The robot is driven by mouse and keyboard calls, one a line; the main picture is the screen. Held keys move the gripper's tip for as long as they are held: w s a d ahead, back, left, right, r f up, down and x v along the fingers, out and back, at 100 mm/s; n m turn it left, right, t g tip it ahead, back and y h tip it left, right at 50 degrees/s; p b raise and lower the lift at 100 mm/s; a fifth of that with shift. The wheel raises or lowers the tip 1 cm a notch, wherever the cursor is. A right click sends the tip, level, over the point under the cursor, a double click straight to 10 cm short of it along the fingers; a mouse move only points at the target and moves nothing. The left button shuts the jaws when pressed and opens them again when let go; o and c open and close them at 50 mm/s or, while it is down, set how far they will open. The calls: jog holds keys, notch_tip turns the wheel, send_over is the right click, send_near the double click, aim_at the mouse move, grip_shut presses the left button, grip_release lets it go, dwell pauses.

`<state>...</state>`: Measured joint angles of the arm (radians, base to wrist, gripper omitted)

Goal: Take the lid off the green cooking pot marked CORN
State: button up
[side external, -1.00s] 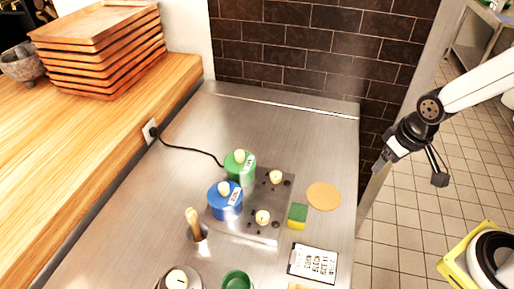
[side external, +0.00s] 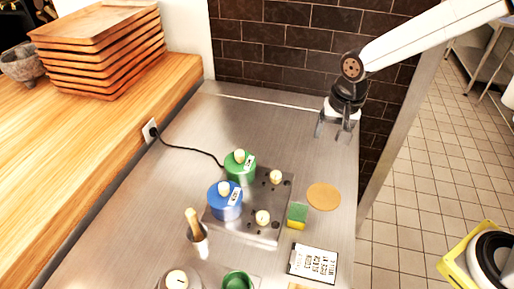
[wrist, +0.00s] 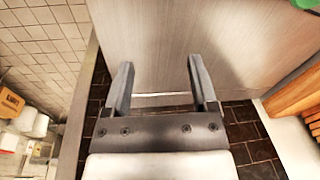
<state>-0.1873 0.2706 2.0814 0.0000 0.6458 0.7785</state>
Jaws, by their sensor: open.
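The green cooking pot (side external: 240,173) stands on the back left of a dark hob plate, with its lid on and a pale round knob (side external: 239,155) on top. A white label shows on it, too small to read. A blue pot (side external: 226,207) with a similar knob and label stands in front of it. My gripper (side external: 334,132) is open and empty, in the air over the back right of the steel counter, well away from the pots. In the wrist view my two fingers (wrist: 158,88) are spread over bare counter; a sliver of something green (wrist: 306,4) shows at the top right corner.
The hob plate (side external: 246,232) carries two more pale knobs. A green and yellow sponge (side external: 297,215), a tan round mat (side external: 323,196), a lettered sign (side external: 313,263) and a utensil holder (side external: 198,243) stand nearby. The counter's back (side external: 270,125) is clear.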

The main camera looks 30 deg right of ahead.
jog(key=w+a+r+m, duration=0.1)
jog(key=w+a+m, duration=0.45)
jog(key=a, duration=0.35)
jog(key=r+m+g, duration=0.1)
jog(key=m+g, duration=0.1)
jog(key=m, duration=0.4)
send_over(239, 153)
jog(key=shift+w+r, duration=0.1)
jog(key=shift+w, duration=0.05)
jog(key=shift+f, duration=1.3)
jog(key=shift+d+f, duration=0.1)
jog(key=shift+f, duration=2.5)
grip_shut()
